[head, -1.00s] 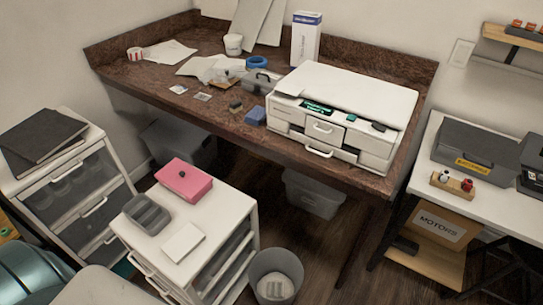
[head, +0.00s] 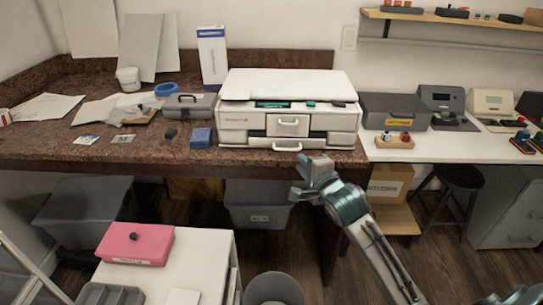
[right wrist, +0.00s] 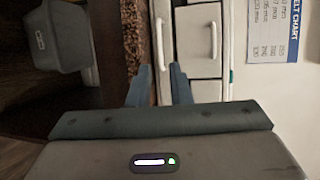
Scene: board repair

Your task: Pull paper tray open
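The white printer (head: 290,85) stands on the brown desk, with a low wide tray and its handle (head: 285,146) at the bottom front. A smaller drawer with a handle (head: 289,122) sits above it. My right gripper (head: 305,164) is just below and in front of the tray at the desk's front edge. In the right wrist view its two fingers (right wrist: 160,72) are apart. The tray handle (right wrist: 158,45) lies just beyond the fingertips, in line with the gap; I cannot tell whether they touch. The tray looks closed. My left gripper is not in view.
A blue box (head: 201,138) and a grey toolbox (head: 190,106) are left of the printer. A white drawer unit (head: 205,250) with a pink box (head: 134,244) and a bin (head: 273,289) stand in front. A grey tub (head: 257,205) is under the desk.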

